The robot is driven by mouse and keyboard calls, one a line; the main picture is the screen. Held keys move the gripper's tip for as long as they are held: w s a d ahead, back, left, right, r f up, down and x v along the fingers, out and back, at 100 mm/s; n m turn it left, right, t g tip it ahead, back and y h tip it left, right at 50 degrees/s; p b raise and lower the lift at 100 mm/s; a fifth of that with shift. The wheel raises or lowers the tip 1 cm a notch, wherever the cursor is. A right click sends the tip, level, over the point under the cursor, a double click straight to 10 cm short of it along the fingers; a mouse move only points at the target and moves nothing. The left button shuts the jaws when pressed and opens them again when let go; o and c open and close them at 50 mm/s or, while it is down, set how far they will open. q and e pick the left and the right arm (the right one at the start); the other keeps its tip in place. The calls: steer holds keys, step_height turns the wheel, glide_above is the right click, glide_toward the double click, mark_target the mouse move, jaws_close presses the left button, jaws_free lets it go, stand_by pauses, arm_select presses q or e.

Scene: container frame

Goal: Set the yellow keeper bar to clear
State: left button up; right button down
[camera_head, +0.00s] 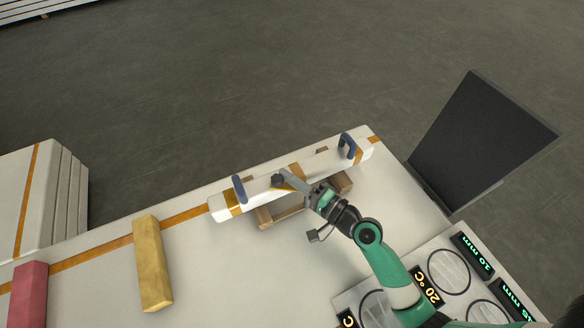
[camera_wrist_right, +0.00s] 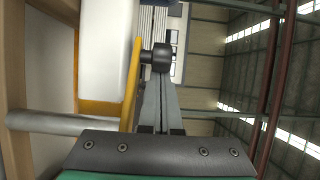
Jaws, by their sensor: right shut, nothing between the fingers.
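A white beam (camera_head: 335,167) with blue handles lies across a wooden frame (camera_head: 266,217) on the table. The yellow keeper bar (camera_head: 284,186) shows only as a small yellow patch at the beam's front face, mostly covered by my gripper. In the right wrist view the keeper bar (camera_wrist_right: 130,85) appears edge-on beside a white body, with a dark knob (camera_wrist_right: 162,57) standing out from it. My right gripper (camera_head: 283,178) is shut and empty, its fingers beside the bar and overlapping the knob in view. I cannot tell whether they touch it. My left gripper is out of view.
A yellow block (camera_head: 152,262) and a red block (camera_head: 29,295) lie on the table at left. A dark panel (camera_head: 485,140) stands at the right. Round dials (camera_head: 449,272) and lit displays sit at lower right. The tabletop (camera_head: 225,275) between the yellow block and my arm is clear.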

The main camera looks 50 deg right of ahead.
steer(key=shift+s+a, duration=0.45)
steer(key=shift+a, duration=0.4)
steer(key=shift+s+a+p, duration=0.15)
steer(key=shift+s+p, duration=0.05)
steer(key=shift+p, duration=0.15)
stand_by(1.3)
